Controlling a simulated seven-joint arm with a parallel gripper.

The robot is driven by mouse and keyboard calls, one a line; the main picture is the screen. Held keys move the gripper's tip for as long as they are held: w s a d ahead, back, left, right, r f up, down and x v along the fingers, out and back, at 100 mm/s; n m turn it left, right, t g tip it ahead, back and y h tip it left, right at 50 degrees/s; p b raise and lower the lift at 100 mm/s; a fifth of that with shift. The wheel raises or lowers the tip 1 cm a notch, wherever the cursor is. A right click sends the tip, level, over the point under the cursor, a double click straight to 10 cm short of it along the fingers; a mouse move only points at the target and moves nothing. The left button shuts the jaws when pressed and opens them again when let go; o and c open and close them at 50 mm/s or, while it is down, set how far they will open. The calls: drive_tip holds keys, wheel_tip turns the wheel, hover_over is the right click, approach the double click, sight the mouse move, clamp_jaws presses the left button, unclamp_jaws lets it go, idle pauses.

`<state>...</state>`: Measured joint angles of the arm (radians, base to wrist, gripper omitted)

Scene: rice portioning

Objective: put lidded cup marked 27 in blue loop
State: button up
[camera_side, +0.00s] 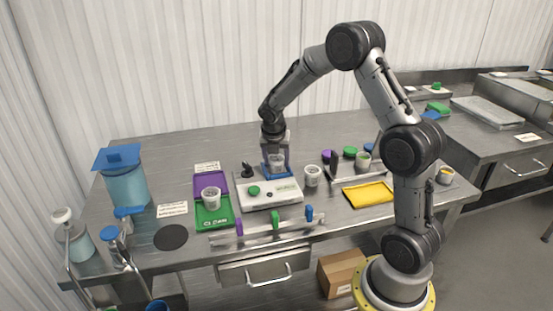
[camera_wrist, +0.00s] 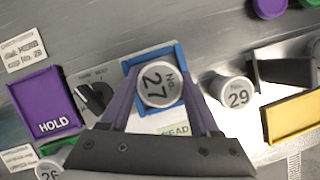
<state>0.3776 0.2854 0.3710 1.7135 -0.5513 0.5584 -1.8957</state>
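The lidded cup marked 27 (camera_wrist: 160,86) shows its grey lid in the wrist view. In the side view the cup (camera_side: 276,161) is between my fingers at the back of the white device. My gripper (camera_wrist: 159,92) points down with its purple fingers against both sides of the cup, with no clear gap. A blue square loop (camera_wrist: 132,70) surrounds the cup in the wrist view. It also shows under the gripper in the side view (camera_side: 265,172). I cannot tell whether the cup rests on the bottom or is slightly raised.
A cup marked 29 (camera_wrist: 232,92) stands right of the loop. Left are a black knob (camera_wrist: 94,98), a purple HOLD tray (camera_wrist: 48,105) and a green tray (camera_side: 213,218) near another cup (camera_side: 211,198). A yellow tray (camera_side: 370,195) lies right. A handle rack (camera_side: 255,233) stands in front.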

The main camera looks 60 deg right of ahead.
drive_tip(key=o, duration=0.5)
drive_tip(key=shift+f, duration=0.25)
drive_tip(key=shift+c, duration=0.2)
drive_tip(key=shift+s, duration=0.15)
drive_tip(key=shift+s+f, duration=0.15)
drive_tip(key=shift+r, duration=0.5)
drive_tip(key=s+a+r+m, duration=0.2)
drive_tip(key=s+a+r, duration=0.1)
drive_tip(key=a+r, duration=0.3)
drive_tip(key=s+a+r+m, duration=0.2)
drive_tip(key=a+r, duration=0.1)
drive_tip(key=r, duration=0.6)
drive_tip(key=s+a+m+t+y, duration=0.2)
drive_tip(key=s+a+m, duration=0.5)
drive_tip(key=s+m, duration=0.2)
drive_tip(key=s+a+m+t+y, duration=0.1)
drive_tip(key=s+a+m+y, duration=0.1)
drive_tip(key=s+a+m, duration=0.5)
drive_tip(key=s+m, duration=0.2)
drive_tip(key=s, duration=0.1)
drive_tip(key=shift+s+r+t, duration=0.2)
drive_tip(key=shift+r+t, duration=0.05)
drive_tip(key=shift+t, duration=0.15)
